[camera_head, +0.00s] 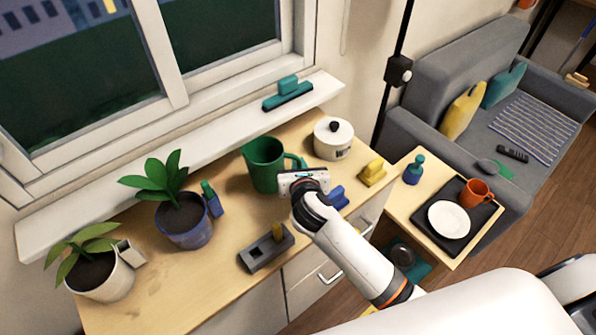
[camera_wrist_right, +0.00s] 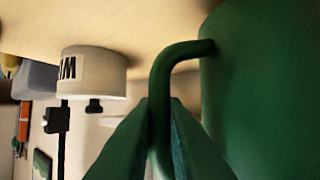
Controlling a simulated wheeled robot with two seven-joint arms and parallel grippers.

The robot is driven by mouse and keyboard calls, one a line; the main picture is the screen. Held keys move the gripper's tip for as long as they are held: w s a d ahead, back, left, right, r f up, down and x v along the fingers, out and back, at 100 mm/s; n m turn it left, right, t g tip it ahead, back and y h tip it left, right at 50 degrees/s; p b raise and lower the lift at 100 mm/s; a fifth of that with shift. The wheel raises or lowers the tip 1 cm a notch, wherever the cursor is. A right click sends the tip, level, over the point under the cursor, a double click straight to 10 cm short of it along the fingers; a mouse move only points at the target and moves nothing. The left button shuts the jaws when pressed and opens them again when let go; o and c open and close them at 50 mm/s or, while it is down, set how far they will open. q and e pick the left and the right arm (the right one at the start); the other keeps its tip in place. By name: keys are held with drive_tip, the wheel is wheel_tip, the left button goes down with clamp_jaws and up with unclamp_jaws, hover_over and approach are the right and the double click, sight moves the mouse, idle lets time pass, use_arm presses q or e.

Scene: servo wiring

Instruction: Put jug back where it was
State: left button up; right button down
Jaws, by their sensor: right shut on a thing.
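The green jug (camera_head: 262,165) is upright at the back of the wooden counter (camera_head: 190,290), near the window sill, with its handle toward the right. I cannot tell whether its base touches the wood. My right gripper (camera_head: 296,172) is at the jug's right side, shut on the handle. In the right wrist view the jug's body (camera_wrist_right: 262,95) fills the right side, and its curved handle (camera_wrist_right: 160,85) runs down between the fingers of my right gripper (camera_wrist_right: 160,135). My left gripper is not in view.
A white lidded pot (camera_head: 334,142) stands just right of the jug. Potted plants (camera_head: 184,222) stand to the left. A grey block with a slot (camera_head: 262,254), a blue object (camera_head: 338,196) and a yellow object (camera_head: 373,172) are nearby. Bare counter lies in front of the jug.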

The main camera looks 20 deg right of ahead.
drive_tip(key=shift+f, duration=1.1)
drive_tip(key=c, duration=1.5)
unclamp_jaws()
drive_tip(key=shift+f, duration=0.15)
drive_tip(key=v, duration=1.2)
drive_tip(key=shift+r, duration=0.25)
